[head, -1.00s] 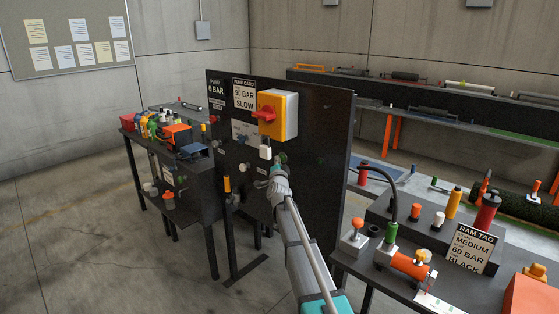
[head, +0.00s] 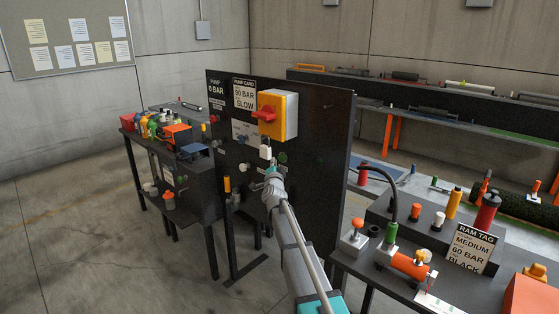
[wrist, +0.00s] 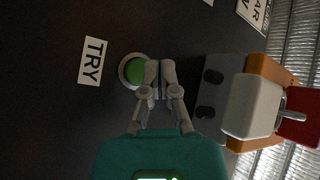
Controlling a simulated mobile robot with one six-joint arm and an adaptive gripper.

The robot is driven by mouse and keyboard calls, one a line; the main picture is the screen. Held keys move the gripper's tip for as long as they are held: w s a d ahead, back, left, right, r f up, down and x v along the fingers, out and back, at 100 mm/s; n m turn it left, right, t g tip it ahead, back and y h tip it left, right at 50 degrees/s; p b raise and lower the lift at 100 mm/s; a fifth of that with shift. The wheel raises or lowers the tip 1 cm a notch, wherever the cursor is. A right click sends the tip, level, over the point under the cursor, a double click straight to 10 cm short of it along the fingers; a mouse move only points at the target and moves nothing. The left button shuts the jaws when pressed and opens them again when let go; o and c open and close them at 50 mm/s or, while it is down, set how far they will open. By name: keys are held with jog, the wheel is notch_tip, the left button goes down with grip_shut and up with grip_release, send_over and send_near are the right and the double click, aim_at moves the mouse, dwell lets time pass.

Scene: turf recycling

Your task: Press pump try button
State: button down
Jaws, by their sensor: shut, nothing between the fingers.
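The green try button (wrist: 135,70), in a pale round ring, sits on the dark pump panel (head: 320,165) beside a white TRY label (wrist: 93,60). My gripper (wrist: 158,72) is shut and empty. In the wrist view its fingertips overlap the button's right edge, and most of the green face shows to their left. I cannot tell whether they touch it. In the head view my gripper (head: 272,174) is at the panel, below the switch box, and hides the TRY label. A green round part (head: 283,158) shows just right of the gripper; I cannot tell which control it is.
A yellow switch box (head: 278,115) with a red handle (head: 264,114) juts from the panel above my gripper. A small white block (head: 266,152) sits between them. A bench with a ram tag (head: 470,248) stands at right, and a cluttered table (head: 185,170) at left.

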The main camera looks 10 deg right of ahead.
jog(key=shift+s+a, duration=0.75)
jog(key=shift+a, duration=0.25)
jog(key=shift+s+a, duration=0.7)
jog(key=shift+a, duration=0.25)
jog(key=s+a+f+n+g+y+p, duration=0.1)
jog(key=s+a+f+n+g+y, duration=0.15)
jog(key=s+f+n+g, duration=0.55)
jog(key=s+a+f+n+g+y+p, duration=0.15)
jog(key=s+f+n+g+y, duration=0.35)
jog(key=s, duration=0.6)
jog(key=s+d+f+g+h, duration=0.1)
jog(key=s+d+f+g, duration=0.1)
jog(key=s, duration=0.6)
jog(key=s+d+f+g+h, duration=0.1)
jog(key=s+d+f+g, duration=0.1)
jog(key=s, duration=0.6)
jog(key=s+d+f+g+h, duration=0.2)
jog(key=s+g, duration=0.1)
jog(key=s, duration=0.5)
jog(key=shift+f+n+p, duration=0.3)
jog(key=shift+p, duration=0.05)
jog(key=shift+s, duration=0.1)
